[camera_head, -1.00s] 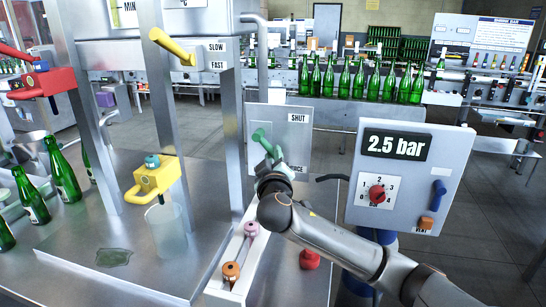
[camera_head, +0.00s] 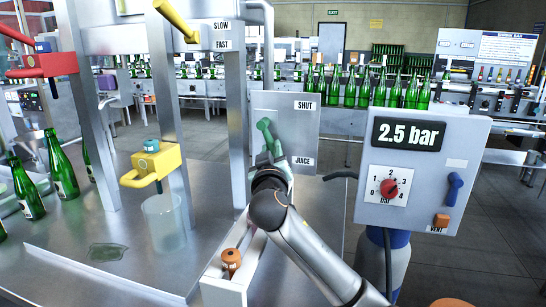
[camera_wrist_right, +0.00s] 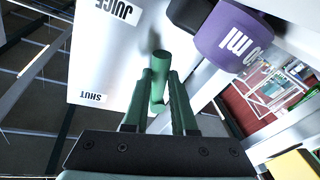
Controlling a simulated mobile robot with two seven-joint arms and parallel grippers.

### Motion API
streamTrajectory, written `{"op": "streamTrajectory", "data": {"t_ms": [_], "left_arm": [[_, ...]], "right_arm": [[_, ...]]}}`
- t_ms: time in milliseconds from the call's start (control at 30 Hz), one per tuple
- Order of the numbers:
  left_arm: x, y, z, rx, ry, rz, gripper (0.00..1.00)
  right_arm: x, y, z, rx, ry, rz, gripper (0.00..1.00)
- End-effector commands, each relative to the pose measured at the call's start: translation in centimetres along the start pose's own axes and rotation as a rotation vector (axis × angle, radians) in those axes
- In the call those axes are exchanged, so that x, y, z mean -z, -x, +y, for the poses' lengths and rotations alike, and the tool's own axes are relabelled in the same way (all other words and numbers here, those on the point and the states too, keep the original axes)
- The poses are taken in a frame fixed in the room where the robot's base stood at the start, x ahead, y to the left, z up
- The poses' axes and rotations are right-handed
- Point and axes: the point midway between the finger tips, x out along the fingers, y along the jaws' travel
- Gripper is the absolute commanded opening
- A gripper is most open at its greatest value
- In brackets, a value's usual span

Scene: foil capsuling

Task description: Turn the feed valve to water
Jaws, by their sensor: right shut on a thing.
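The feed valve's green lever (camera_head: 265,130) stands on a grey plate (camera_head: 293,130) with SHUT at its upper right and JUICE at its lower right. The lever leans up and to the left. No WATER label can be read. My right gripper (camera_head: 268,162) is at the lever from below and partly hides it. In the right wrist view the lever (camera_wrist_right: 158,75) stands between the two green fingers of my right gripper (camera_wrist_right: 160,108), which is shut on it. My left gripper is not in view.
A panel (camera_head: 415,170) reading 2.5 bar stands just right of the valve plate. A steel post (camera_head: 236,130) is close on the left. A yellow bracket (camera_head: 152,165) hangs over a clear beaker (camera_head: 163,220). An orange knob (camera_head: 231,259) sits below on a rail. A purple cylinder (camera_wrist_right: 232,35) is near the fingers.

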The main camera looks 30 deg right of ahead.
Motion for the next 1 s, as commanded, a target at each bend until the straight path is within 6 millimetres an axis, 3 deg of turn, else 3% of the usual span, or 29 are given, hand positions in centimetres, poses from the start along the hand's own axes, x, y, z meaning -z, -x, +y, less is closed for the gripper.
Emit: {"op": "streamTrajectory", "data": {"t_ms": [200,233,500,800,1000], "left_arm": [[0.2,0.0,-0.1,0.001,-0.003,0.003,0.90],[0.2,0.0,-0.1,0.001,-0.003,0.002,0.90],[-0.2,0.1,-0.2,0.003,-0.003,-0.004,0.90],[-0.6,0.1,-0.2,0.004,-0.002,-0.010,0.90],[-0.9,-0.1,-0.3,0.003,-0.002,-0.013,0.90]], "right_arm": [[0.0,0.0,-0.1,0.002,0.001,-0.002,0.00],[0.0,0.0,-0.1,0.002,0.001,-0.002,0.27],[0.0,0.0,0.0,0.001,0.002,-0.002,0.55],[0.0,0.3,-0.1,0.002,0.002,-0.001,0.55],[-0.1,3.0,-0.1,0.003,-0.001,-0.001,0.55]]}}
